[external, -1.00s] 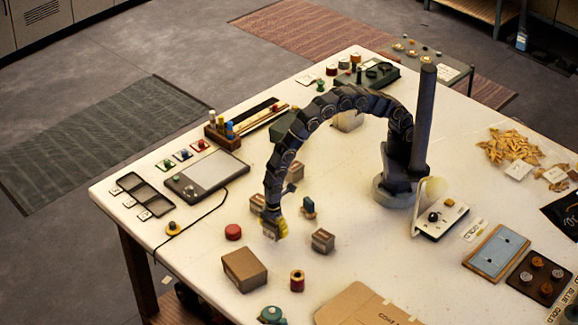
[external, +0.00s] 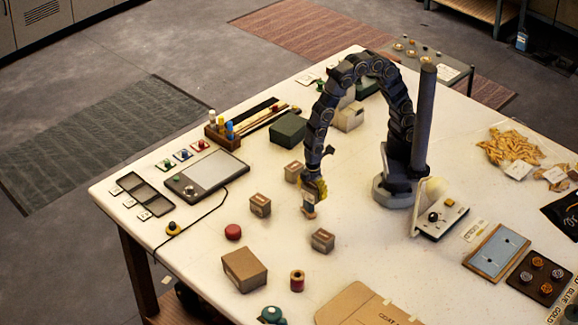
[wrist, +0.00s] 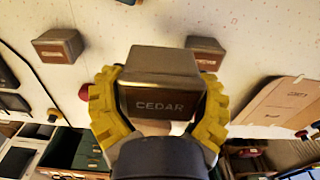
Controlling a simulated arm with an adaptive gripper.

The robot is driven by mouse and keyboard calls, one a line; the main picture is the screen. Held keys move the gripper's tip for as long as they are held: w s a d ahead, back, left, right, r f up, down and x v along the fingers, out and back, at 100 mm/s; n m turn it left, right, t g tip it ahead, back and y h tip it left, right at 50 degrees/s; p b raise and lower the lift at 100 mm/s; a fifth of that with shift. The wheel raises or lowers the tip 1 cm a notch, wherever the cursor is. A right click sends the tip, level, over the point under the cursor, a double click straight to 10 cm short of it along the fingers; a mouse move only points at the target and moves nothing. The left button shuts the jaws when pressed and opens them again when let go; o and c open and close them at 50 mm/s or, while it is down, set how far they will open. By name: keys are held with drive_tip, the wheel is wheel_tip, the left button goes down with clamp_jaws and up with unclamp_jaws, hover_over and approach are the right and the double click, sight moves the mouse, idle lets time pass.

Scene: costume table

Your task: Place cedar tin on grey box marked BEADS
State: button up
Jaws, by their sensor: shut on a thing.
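My gripper (external: 313,190) is shut on the cedar tin (wrist: 160,85), a brown-grey tin lettered CEDAR. In the wrist view the yellow fingers of my gripper (wrist: 158,105) clasp it from both sides. In the external view the gripper points down over the middle of the table, and the tin is hard to tell from a small brown and blue thing at the fingertips. A light grey box (external: 349,117) stands behind the arm, partly hidden by it. No BEADS lettering can be read, so I cannot tell whether it is the marked box.
Similar small tins stand nearby at left (external: 260,205), behind (external: 292,172) and in front (external: 322,240). A dark green box (external: 288,130), a red round thing (external: 233,232), a brown carton (external: 244,269) and a spool (external: 297,281) stand around. Bare table lies between them.

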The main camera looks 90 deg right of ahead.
drive_tip(key=w+d+r+m, duration=0.2)
drive_tip(key=d+m, duration=0.1)
drive_tip(key=d, duration=0.7)
drive_tip(key=w+d+r+m, duration=0.1)
drive_tip(key=w+d+m, duration=0.2)
drive_tip(key=d, duration=0.6)
drive_tip(key=s+d+r+m, duration=0.2)
drive_tip(key=s+d+m, duration=0.2)
drive_tip(key=d, duration=0.7)
drive_tip(key=s+d+r+m, duration=0.2)
drive_tip(key=s+d+m, duration=0.25)
drive_tip(key=d, duration=0.55)
hover_over(290, 124)
drive_tip(key=shift+n, duration=0.25)
drive_tip(key=f, duration=0.9)
drive_tip(key=shift+s+a+f, duration=0.1)
drive_tip(key=shift+s+a, duration=0.15)
drive_tip(key=shift+s, duration=0.15)
drive_tip(key=shift+w+d+f, duration=0.3)
drive_tip(key=shift+w+f, duration=0.15)
drive_tip(key=shift+f, duration=1.7)
drive_tip(key=shift+f, duration=0.1)
